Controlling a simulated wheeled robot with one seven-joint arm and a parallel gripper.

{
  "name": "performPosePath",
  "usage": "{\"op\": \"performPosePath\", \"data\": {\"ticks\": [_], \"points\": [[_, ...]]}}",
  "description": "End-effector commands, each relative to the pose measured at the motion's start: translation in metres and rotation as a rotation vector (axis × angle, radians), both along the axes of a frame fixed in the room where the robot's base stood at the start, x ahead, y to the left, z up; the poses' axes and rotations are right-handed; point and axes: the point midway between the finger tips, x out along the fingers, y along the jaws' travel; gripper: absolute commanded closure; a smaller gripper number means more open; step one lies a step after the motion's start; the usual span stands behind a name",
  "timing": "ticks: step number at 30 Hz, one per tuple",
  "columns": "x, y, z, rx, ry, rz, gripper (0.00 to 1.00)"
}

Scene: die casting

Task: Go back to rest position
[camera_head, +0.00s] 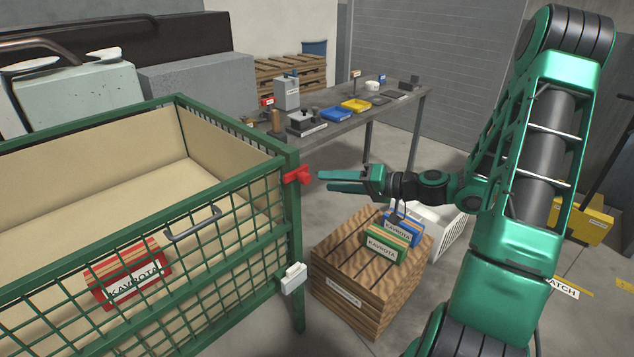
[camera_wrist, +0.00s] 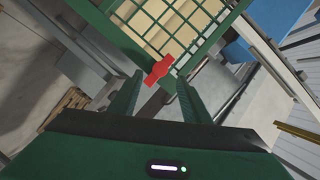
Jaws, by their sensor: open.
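My gripper (camera_head: 322,181) is green and points left in the head view, its jaws open. Its tips are close to the red latch (camera_head: 298,175) on the corner post of the green mesh cage (camera_head: 291,215). In the wrist view the red latch (camera_wrist: 159,70) shows beyond and between the two open fingers (camera_wrist: 155,95). I cannot tell whether the fingers touch it. Nothing else is seen between the jaws.
A wooden crate (camera_head: 345,285) bearing a green box (camera_head: 386,243) and a blue box (camera_head: 405,226) stands below my gripper. A white basket (camera_head: 452,232) is behind it. A workbench (camera_head: 345,124) with trays stands at the back. A red box (camera_head: 128,275) shows at the cage's front mesh.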

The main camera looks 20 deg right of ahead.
Motion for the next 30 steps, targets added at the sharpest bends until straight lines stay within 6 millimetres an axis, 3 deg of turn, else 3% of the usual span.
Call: {"op": "performPosePath", "data": {"ticks": [6,22,26,30], "points": [[-0.011,-0.01,0.003,-0.001,0.001,-0.001,0.57],[-0.012,-0.009,0.003,-0.004,0.002,0.003,0.57],[-0.018,0.0,-0.004,-0.05,0.039,0.04,0.57],[-0.041,0.019,-0.021,-0.177,0.149,0.13,0.57]]}}
